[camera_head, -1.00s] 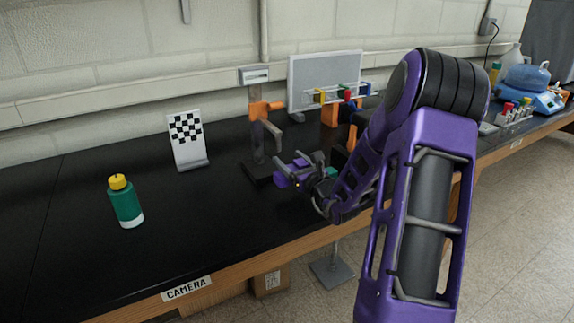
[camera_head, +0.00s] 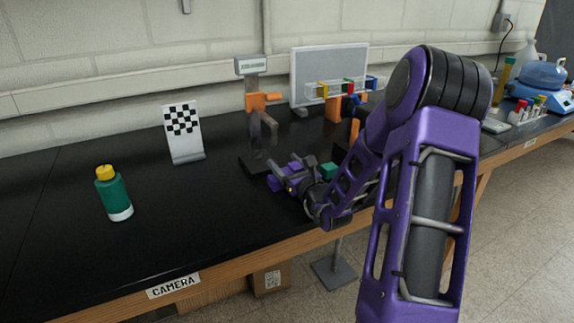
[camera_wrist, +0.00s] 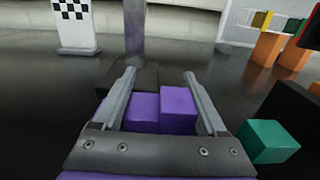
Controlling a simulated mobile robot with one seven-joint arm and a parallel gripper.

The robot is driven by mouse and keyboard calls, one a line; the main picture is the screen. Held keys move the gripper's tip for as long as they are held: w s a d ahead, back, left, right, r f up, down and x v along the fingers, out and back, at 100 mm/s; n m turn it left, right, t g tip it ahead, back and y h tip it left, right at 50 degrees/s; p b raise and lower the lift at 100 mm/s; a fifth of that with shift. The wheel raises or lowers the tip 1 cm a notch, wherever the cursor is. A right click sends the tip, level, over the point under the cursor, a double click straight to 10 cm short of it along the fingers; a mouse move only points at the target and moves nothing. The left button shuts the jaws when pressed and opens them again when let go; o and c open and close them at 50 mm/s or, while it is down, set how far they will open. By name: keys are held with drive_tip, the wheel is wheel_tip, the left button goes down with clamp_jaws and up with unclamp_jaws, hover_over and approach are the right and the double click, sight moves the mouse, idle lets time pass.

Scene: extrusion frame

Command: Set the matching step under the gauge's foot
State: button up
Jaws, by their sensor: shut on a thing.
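The gauge stands at mid-bench in the head view, with a grey display (camera_head: 252,65) on top, an orange carriage (camera_head: 262,101) and a dark base (camera_head: 254,165). A grey curved arm hangs below the carriage; its foot's lower end is hard to make out. My gripper (camera_wrist: 158,76) is shut on a purple stepped block (camera_wrist: 146,107), with a finger on each side. The block shows a lower part at left and a taller part at right. In the head view the block (camera_head: 277,184) is just in front and right of the gauge base. The wrist view shows the base (camera_wrist: 110,76) beyond it.
A green block (camera_head: 328,170) sits right of my gripper, also in the wrist view (camera_wrist: 268,142). A checkered card (camera_head: 182,125) and a green bottle (camera_head: 115,196) stand left. A rack with coloured pieces (camera_head: 340,88) stands behind right. The bench front-left is clear.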

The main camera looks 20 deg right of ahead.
drive_tip(key=shift+f, duration=0.15)
drive_tip(key=o, duration=1.4)
drive_tip(key=shift+r, duration=0.2)
drive_tip(key=s, duration=1.2)
drive_tip(key=shift+d, duration=0.2)
